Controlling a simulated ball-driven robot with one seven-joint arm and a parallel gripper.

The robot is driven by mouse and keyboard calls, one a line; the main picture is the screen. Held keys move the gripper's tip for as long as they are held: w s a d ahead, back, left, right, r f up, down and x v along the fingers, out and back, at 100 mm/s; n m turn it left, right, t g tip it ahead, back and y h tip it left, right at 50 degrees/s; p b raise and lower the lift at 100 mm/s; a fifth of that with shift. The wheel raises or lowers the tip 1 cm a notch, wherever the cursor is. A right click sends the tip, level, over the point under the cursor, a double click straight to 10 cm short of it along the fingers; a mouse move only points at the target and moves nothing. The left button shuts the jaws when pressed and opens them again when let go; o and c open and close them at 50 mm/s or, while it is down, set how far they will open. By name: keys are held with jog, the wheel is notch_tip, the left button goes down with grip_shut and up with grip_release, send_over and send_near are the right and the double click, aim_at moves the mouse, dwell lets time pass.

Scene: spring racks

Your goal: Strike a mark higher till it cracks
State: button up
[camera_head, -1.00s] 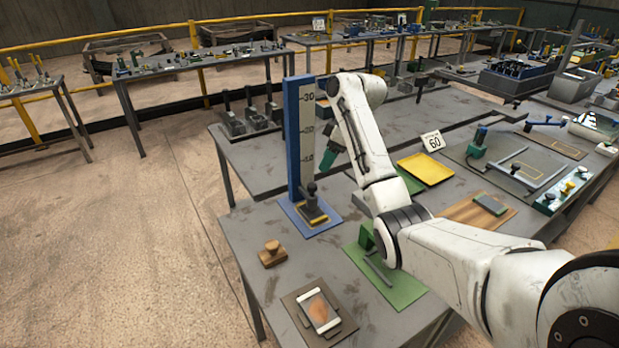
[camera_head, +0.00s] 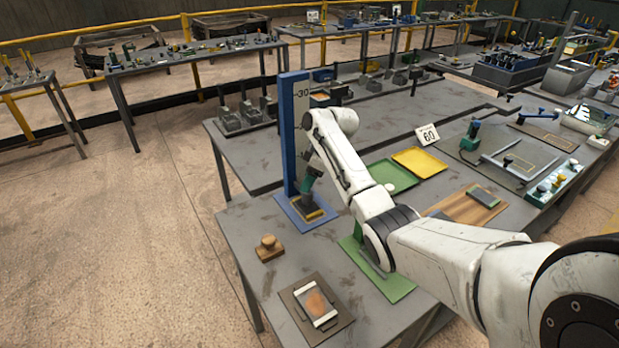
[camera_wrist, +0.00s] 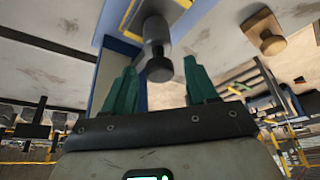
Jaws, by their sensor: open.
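A blue upright post with a white scale (camera_head: 302,110) stands on a blue mat (camera_head: 284,206); its top figure reads 30. At its foot is a dark plunger block with a yellow edge (camera_head: 309,214). In the wrist view the plunger, a grey stem with a black round knob (camera_wrist: 159,68), points toward my gripper. My gripper (camera_wrist: 160,62) has green fingers, spread apart either side of the knob, with visible gaps. In the head view my gripper (camera_head: 308,184) is just above the block, partly hidden by my arm. I cannot see any crack.
A wooden knob stamp (camera_head: 268,246) and a framed tablet-like plate (camera_head: 316,304) lie at the front. A green mat (camera_head: 398,290), a yellow tray (camera_head: 420,161), a green tray (camera_head: 391,174) and a card reading 60 (camera_head: 427,135) are to the right.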

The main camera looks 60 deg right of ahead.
jog(key=shift+c, duration=0.3)
grip_shut()
jog(key=shift+w+r, duration=0.1)
jog(key=shift+r, duration=0.05)
